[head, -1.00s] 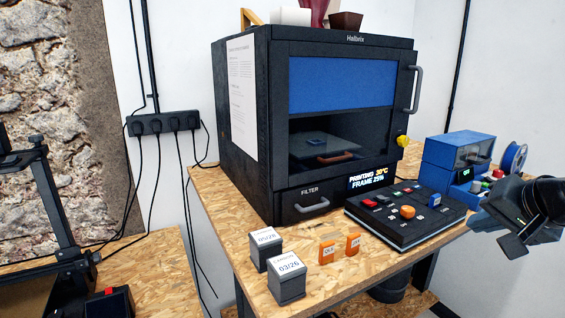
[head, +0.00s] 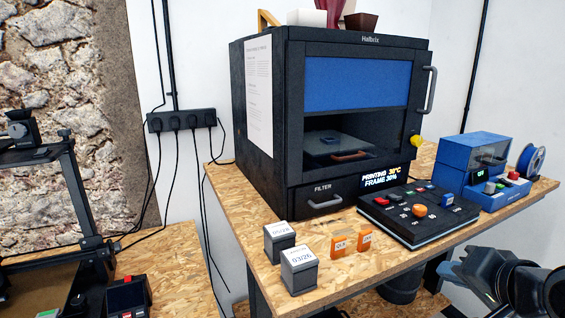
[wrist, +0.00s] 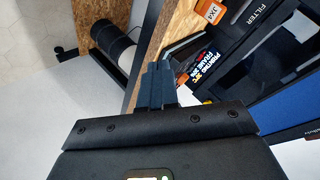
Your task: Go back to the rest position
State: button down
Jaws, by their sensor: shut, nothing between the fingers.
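My gripper (wrist: 160,85) shows in the wrist view with its dark fingers together and nothing between them. In the head view my dark arm is at the lower right, in front of and below the bench edge, apart from everything on the bench. The fingertips are hard to make out there. The black printer enclosure (head: 268,190) labelled Halbrix stands on the chipboard bench (head: 245,215). Its display (head: 388,175) reads PRINTING 30°C, FRAME 30%. The display also shows in the wrist view (wrist: 205,62).
A control panel (head: 390,228) with coloured buttons sits before the enclosure. Two grey blocks (head: 300,278) and two orange tags (head: 340,246) stand near the front edge. A blue box (head: 480,160) and a spool (head: 531,160) are at the right. A second printer (head: 75,200) is at the left.

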jog(key=s+a+f+n+t+h, duration=0.1)
jog(key=s+a+f, duration=0.45)
jog(key=s, duration=0.35)
jog(key=s+a+f+t, duration=0.1)
jog(key=s+a+f, duration=0.45)
jog(key=s, duration=0.25)
jog(key=s+d+r+n, duration=0.1)
jog(key=s+n, duration=0.3)
jog(key=s, duration=0.7)
jog(key=s+r+n+t, duration=0.1)
jog(key=s+r+n, duration=0.2)
jog(key=s, duration=0.9)
jog(key=shift+d+r+n+t, duration=0.25)
jog(key=shift+d+n+t, duration=0.05)
jog(key=shift+d+n, duration=0.1)
dwell(3.6)
